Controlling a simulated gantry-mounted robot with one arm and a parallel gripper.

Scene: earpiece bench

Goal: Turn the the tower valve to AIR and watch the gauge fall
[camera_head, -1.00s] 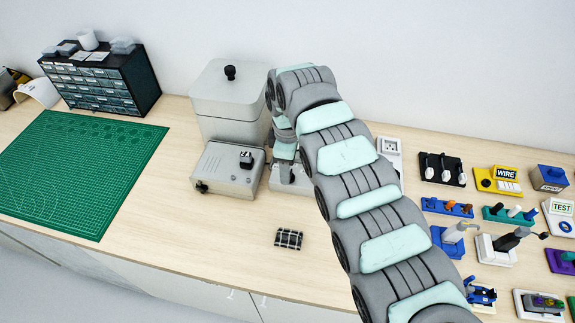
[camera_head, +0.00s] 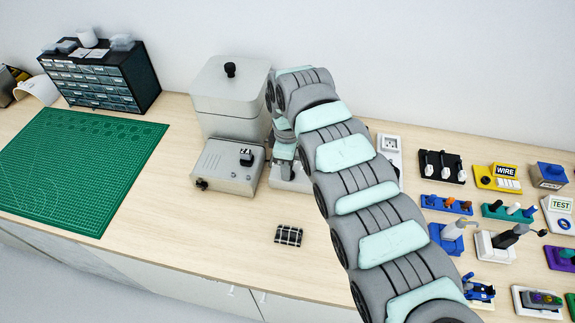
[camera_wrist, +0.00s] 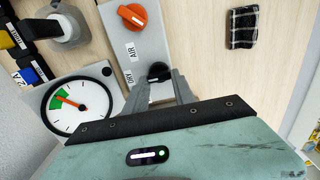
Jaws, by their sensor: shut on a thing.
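The tower valve is a black knob (camera_wrist: 158,70) on a pale grey panel (camera_wrist: 158,42) in the wrist view. Labels AIR (camera_wrist: 131,51) and DRY (camera_wrist: 128,77) stand to its left. My gripper (camera_wrist: 157,82) is shut on the knob, and its fingers partly hide it, so the knob's exact pointing is unclear. The round white gauge (camera_wrist: 88,118) lies left of the gripper, with its orange-red needle over the green sector. In the head view the pale panel (camera_head: 290,183) shows under my wrist, and my arm hides the knob and gauge.
An orange knob (camera_wrist: 132,16) sits above on the same panel. A black checked cloth (camera_head: 288,236) lies in front. A grey box (camera_head: 228,168) and lidded container (camera_head: 229,95) stand close left. Several small fixtures crowd the right; a green mat (camera_head: 80,170) lies left.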

